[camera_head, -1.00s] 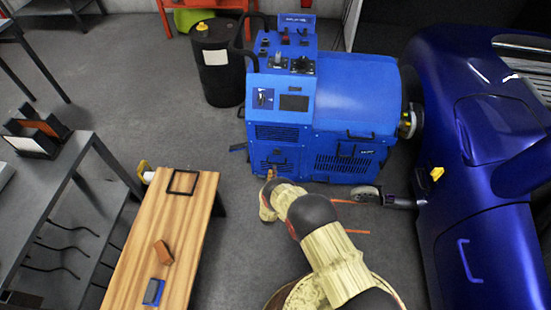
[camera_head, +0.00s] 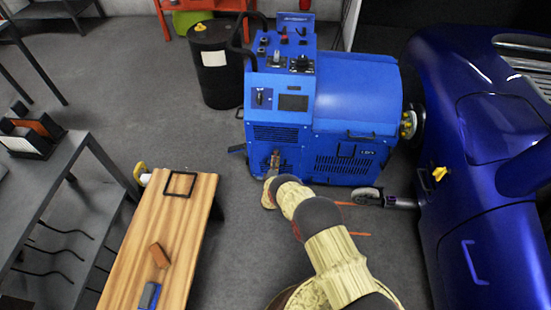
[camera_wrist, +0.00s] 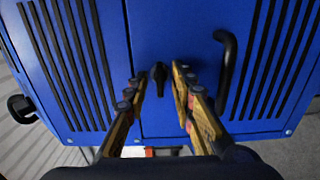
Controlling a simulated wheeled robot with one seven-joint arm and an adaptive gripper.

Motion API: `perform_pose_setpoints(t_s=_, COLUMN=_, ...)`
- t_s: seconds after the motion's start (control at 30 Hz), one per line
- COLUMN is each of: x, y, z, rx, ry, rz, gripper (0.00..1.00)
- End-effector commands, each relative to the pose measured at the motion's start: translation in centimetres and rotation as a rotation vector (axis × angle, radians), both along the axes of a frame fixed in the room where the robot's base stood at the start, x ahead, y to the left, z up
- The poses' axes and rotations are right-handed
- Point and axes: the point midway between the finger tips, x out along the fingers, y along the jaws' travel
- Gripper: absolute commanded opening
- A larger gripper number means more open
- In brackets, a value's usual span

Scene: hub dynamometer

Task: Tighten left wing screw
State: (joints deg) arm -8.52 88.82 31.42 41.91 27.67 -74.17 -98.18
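The blue dynamometer cabinet (camera_head: 280,125) stands in the middle of the head view. A small black wing screw (camera_wrist: 159,73) sits on its blue panel in the wrist view, beside a vertical seam. My gripper (camera_wrist: 157,80) is open, with one finger on each side of the wing screw. I cannot tell whether either finger touches it. In the head view, my gripper (camera_head: 274,160) is at the cabinet's lower front, and the screw there is hidden or too small to make out. No other wing screw shows clearly.
A curved black handle (camera_wrist: 226,75) is right of my fingers, and a black latch (camera_wrist: 22,108) is at the panel's left edge. A wooden bench (camera_head: 165,235) stands left of my arm. A blue car (camera_head: 480,170) stands at right. Grey floor lies between.

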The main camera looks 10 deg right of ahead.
Motion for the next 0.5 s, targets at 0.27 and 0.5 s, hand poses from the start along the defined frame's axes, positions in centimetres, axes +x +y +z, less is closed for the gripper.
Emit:
perform_pose_setpoints(t_s=0.27, x=0.00, y=0.00, z=-0.01, rx=0.000, ry=0.001, rz=0.000, gripper=0.22)
perform_pose_setpoints(t_s=0.5, x=-0.02, y=0.01, z=-0.04, rx=0.000, ry=0.001, rz=0.000, gripper=0.08)
